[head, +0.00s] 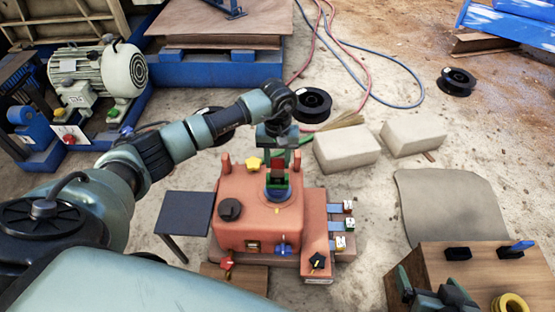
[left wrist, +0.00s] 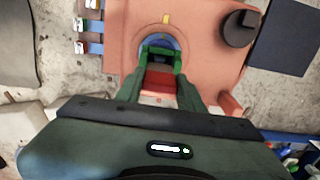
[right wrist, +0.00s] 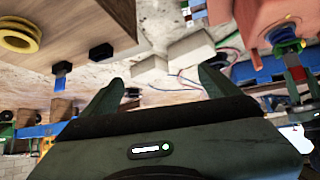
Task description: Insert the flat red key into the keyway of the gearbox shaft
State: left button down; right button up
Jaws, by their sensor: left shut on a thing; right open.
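The orange gearbox (head: 245,222) stands on the ground in mid picture. Its shaft end, with a blue ring (head: 279,193), is on the top face and also shows in the left wrist view as a blue ring (left wrist: 145,46). My left gripper (head: 278,166) is directly above the shaft, pointing down, shut on the red key (left wrist: 160,82). Green parts sit around the key's lower end and at the shaft. The keyway itself is hidden, so I cannot tell whether the key touches it. My right gripper (right wrist: 160,88) is open and empty, near the wooden bench.
A wooden bench (head: 405,262) with black holders and a yellow ring (head: 511,303) is at lower right. Several coloured knobs and connectors stick out of the gearbox. A dark side table (head: 186,213) is left of it. Pale blocks (head: 347,149) lie behind, right.

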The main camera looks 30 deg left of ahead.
aim_at(278, 168)
pick_arm(q)
jog(key=shift+f, duration=0.1)
pick_arm(e)
jog(key=shift+w+a+r+t, duration=0.15)
jog(key=shift+w+r+t, duration=0.1)
jog(key=shift+w+t, duration=0.05)
pick_arm(q)
jog(key=shift+f, duration=0.1)
pick_arm(e)
jog(key=shift+w+a+r, duration=0.1)
jog(key=shift+w+r, duration=0.1)
jog(key=shift+w, duration=0.1)
pick_arm(q)
jog(key=shift+f+b, duration=0.35)
jog(key=shift+b, duration=0.15)
jog(key=shift+f, duration=0.3)
jog(key=shift+b, duration=0.3)
pick_arm(e)
jog(key=w+a+r+t+y, duration=0.1)
jog(key=w+r+t, duration=0.2)
jog(key=w+r, duration=0.1)
jog(key=shift+a+r+t, duration=0.4)
jog(key=shift+r, duration=0.1)
dwell(0.4)
pick_arm(q)
jog(key=shift+f, duration=0.25)
pick_arm(e)
jog(key=shift+w+a+r+t, duration=0.15)
jog(key=shift+w+r+t, duration=0.15)
jog(key=shift+r, duration=0.2)
